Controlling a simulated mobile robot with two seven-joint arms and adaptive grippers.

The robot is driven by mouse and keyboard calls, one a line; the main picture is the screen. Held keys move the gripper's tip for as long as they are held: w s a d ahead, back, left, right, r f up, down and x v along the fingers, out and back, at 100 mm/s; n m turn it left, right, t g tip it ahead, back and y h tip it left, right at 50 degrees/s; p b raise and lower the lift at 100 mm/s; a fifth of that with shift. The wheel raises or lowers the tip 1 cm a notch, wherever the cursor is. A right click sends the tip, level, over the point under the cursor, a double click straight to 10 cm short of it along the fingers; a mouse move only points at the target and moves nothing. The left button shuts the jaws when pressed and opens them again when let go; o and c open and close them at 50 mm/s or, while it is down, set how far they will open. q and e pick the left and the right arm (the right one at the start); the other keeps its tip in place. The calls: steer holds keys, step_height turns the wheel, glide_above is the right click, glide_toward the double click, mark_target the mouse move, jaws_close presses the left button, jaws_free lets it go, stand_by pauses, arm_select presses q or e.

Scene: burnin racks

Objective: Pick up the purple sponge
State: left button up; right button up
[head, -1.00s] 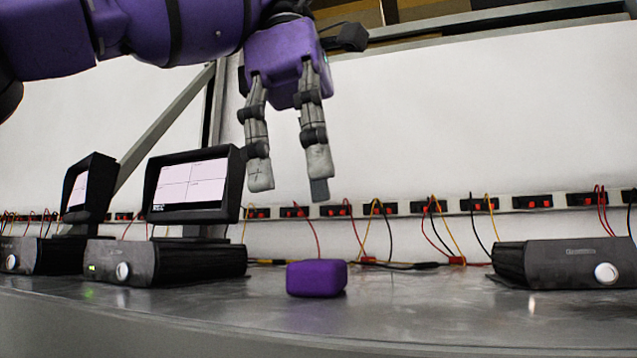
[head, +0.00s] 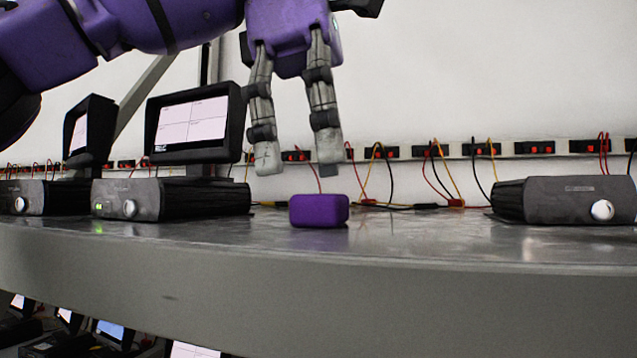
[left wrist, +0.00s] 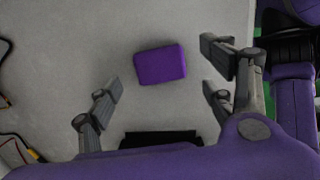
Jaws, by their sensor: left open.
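The purple sponge (head: 319,211) is a small rounded block lying on the grey metal shelf (head: 400,245), near its front edge. In the left wrist view the sponge (left wrist: 160,64) lies beyond the fingertips, roughly between their lines. My left gripper (head: 298,165) points down, open and empty, just above the sponge in the head view. Its fingers (left wrist: 165,85) are spread apart in the left wrist view, and nothing is between them. My right gripper is not in view.
A black box with a monitor (head: 193,122) stands left of the sponge, with another monitor (head: 88,130) further left. A black box with a white knob (head: 565,200) stands at right. Sockets and cables (head: 440,150) line the back.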

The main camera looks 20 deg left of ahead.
mark_target(321, 209)
arm_select(q)
steer(key=shift+d+f, duration=0.2)
steer(key=shift+f, duration=1.5)
steer(key=shift+c, duration=0.5)
steer(key=c, duration=1.1)
